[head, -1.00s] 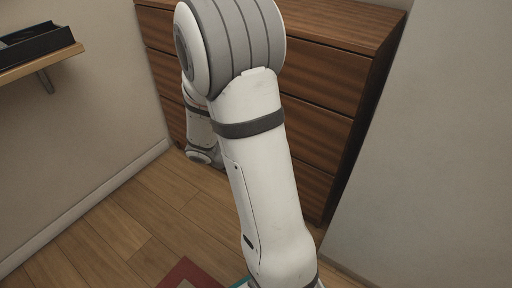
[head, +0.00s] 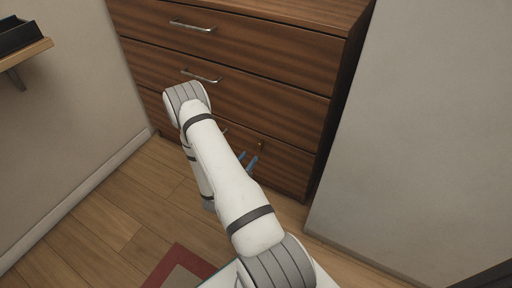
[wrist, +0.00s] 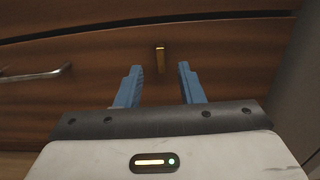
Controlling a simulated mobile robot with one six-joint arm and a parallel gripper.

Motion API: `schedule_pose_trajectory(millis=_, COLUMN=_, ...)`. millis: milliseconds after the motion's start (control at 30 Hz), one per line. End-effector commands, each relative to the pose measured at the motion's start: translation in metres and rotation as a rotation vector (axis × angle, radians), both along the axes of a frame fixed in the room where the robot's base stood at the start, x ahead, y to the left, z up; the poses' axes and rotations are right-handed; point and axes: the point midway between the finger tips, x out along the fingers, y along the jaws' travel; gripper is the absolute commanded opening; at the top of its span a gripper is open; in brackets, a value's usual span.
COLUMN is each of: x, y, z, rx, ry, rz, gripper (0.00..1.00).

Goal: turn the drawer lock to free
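The drawer lock (wrist: 160,58) shows in the wrist view as a small brass upright piece on the dark wooden drawer front (wrist: 220,50). It stands just beyond the gap between my fingertips, roughly centred. My gripper (wrist: 160,69) is open, with its two blue fingers apart and nothing between them. In the head view my gripper (head: 247,161) is in front of the bottom drawer, near its right end; my arm hides part of that drawer. I cannot tell the exact distance from fingertips to lock.
The wooden chest (head: 240,60) has metal bar handles, one (wrist: 35,75) left of my gripper in the wrist view. A pale wall (head: 410,140) is close on the right. A wall shelf (head: 24,54) is at upper left. Wood floor (head: 110,215) is clear at left; a red-edged rug (head: 180,265) lies in front.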

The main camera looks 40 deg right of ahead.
Motion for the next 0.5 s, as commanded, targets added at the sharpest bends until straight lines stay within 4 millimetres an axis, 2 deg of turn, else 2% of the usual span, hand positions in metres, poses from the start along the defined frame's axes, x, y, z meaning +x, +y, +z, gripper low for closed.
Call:
schedule_pose_trajectory(millis=300, x=0.018, y=-0.046, z=-0.002, rx=-0.002, ry=-0.004, rz=-0.004, gripper=0.35)
schedule_pose_trajectory(millis=500, x=0.027, y=-0.064, z=-0.001, rx=0.000, ry=-0.002, rz=-0.001, gripper=0.35)
